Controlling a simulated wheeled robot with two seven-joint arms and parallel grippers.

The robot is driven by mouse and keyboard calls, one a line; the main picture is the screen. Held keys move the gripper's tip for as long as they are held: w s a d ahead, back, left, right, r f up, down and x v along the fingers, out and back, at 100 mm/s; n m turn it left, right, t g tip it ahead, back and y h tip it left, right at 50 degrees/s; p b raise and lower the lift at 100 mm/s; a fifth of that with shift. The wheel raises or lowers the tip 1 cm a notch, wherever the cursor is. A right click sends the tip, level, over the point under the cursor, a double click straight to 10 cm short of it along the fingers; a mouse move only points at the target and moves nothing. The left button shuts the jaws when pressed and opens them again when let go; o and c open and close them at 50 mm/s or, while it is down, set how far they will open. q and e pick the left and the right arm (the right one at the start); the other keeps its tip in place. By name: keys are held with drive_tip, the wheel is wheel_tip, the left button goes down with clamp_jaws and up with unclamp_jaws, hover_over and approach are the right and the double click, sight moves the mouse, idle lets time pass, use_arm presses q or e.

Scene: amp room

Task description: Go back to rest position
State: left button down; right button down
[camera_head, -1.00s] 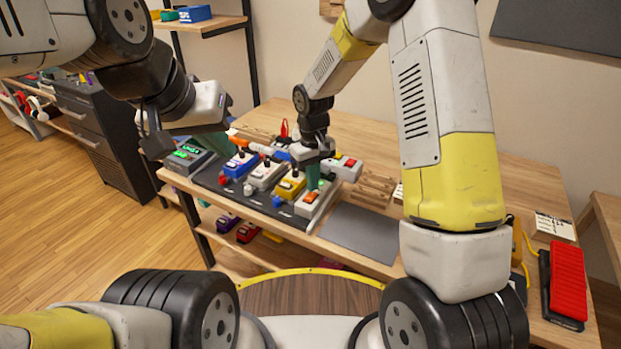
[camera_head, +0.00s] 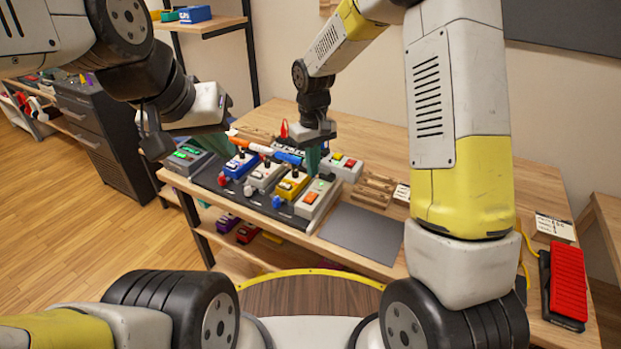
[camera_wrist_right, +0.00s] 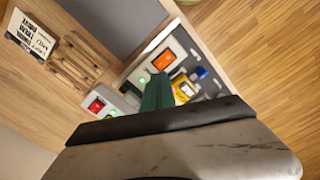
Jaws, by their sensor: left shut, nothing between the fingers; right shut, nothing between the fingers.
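My right gripper (camera_head: 312,158) hangs shut and empty above the back of a row of effect pedals. Its green fingers show shut in the right wrist view (camera_wrist_right: 157,92), beside a grey pedal with an orange switch (camera_wrist_right: 163,60). My left gripper (camera_head: 218,142) is shut and empty at the left end of the row; its wrist partly hides it. In the head view the row holds a blue pedal (camera_head: 241,165), a white pedal (camera_head: 264,175), a yellow pedal (camera_head: 291,186) and the grey pedal (camera_head: 315,199) on a dark board (camera_head: 210,178).
A grey box with green displays (camera_head: 188,158) stands left of the board. A dark mat (camera_head: 362,235) and a wooden rack (camera_head: 375,188) lie to the right. A red pedal (camera_head: 567,281) sits at the table's right end. The table's back right is clear.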

drive_tip(key=s+d+r+m+t+y, duration=0.1)
drive_tip(key=s+d+r, duration=0.3)
drive_tip(key=r, duration=0.3)
drive_tip(key=s+d+r+m+t, duration=0.1)
drive_tip(key=s+d+r+t, duration=0.1)
drive_tip(key=s+d+r, duration=0.35)
drive_tip(key=s+d+r+m+t, duration=0.1)
drive_tip(key=s+d+r, duration=0.1)
drive_tip(key=s+r, duration=0.2)
drive_tip(key=s+d+r+m+t+y, duration=0.1)
drive_tip(key=s+d+r+m+t, duration=0.1)
drive_tip(key=s, duration=0.6)
drive_tip(key=shift+s+r+m, duration=0.3)
drive_tip(key=shift+s+r, duration=0.1)
drive_tip(key=shift+r, duration=0.5)
